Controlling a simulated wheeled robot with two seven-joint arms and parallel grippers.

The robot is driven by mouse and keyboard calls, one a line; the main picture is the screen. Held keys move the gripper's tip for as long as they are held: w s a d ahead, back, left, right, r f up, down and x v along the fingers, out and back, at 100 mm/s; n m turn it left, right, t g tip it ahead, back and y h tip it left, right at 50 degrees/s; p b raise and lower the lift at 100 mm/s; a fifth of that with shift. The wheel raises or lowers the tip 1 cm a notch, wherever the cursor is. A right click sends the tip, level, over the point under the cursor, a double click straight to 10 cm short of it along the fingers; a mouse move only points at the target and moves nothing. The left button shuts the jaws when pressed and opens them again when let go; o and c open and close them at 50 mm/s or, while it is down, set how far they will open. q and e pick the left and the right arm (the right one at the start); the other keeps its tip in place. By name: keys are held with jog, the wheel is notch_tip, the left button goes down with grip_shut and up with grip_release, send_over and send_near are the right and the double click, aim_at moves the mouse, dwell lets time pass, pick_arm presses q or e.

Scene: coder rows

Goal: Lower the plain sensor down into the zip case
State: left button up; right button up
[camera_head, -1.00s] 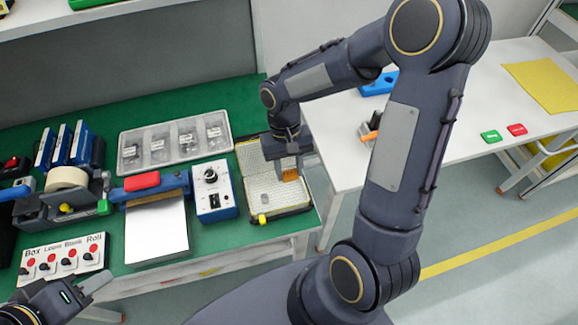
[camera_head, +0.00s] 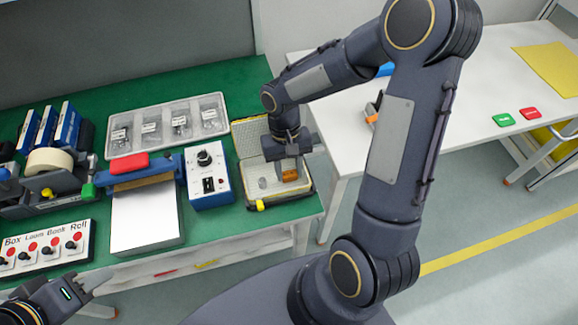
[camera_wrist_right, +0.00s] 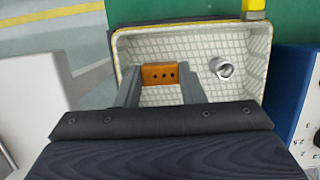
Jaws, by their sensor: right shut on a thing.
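The plain sensor, an orange-brown block (camera_head: 290,175) with small dark holes, is gripped by my right gripper (camera_head: 289,170). In the right wrist view the sensor (camera_wrist_right: 160,75) sits between the two grey fingers (camera_wrist_right: 160,88). The open zip case (camera_head: 292,198) has a pale gridded lining and yellow edging. In the right wrist view the sensor is over or within the case's tray (camera_wrist_right: 190,42), close to one wall; its exact height is unclear. A silver cylinder (camera_wrist_right: 222,68) lies in the case beside it. My left gripper (camera_head: 80,292) is at the lower left, away from the case.
A blue-and-white dial box (camera_head: 208,178) stands close left of the case. A clear compartment tray (camera_head: 168,125) is behind it. A white table (camera_head: 340,135) is to the right, with an orange-tipped item (camera_head: 372,117) on it.

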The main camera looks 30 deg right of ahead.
jog(key=shift+f, duration=0.35)
dwell(0.6)
jog(key=o, duration=1)
jog(key=shift+o, duration=0.2)
jog(key=v, duration=0.7)
jog(key=shift+r, duration=0.45)
jog(key=shift+p, duration=0.35)
